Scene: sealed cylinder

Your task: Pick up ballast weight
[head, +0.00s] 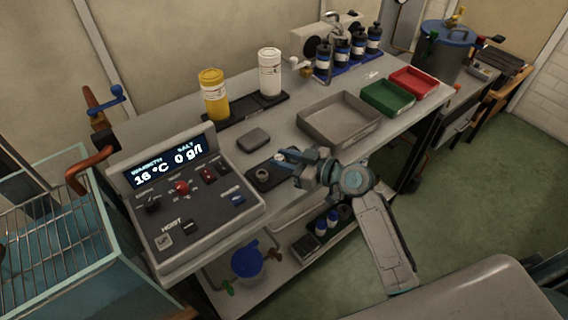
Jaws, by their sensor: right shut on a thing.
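My right gripper (281,157) reaches in from the lower right over the bench and points left. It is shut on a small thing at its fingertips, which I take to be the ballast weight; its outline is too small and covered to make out. Just below the fingertips is a small dark holder (265,184) with a round recess, at the bench's front edge. I cannot tell whether the held thing touches it. My left gripper is not in view.
A control console (205,222) with a display stands left of the gripper. A dark grey block (253,139) lies behind it. A grey tray (340,141), a green tray (387,110) and a red tray (414,94) are to the right. Yellow (215,99) and white (270,80) bottles stand behind.

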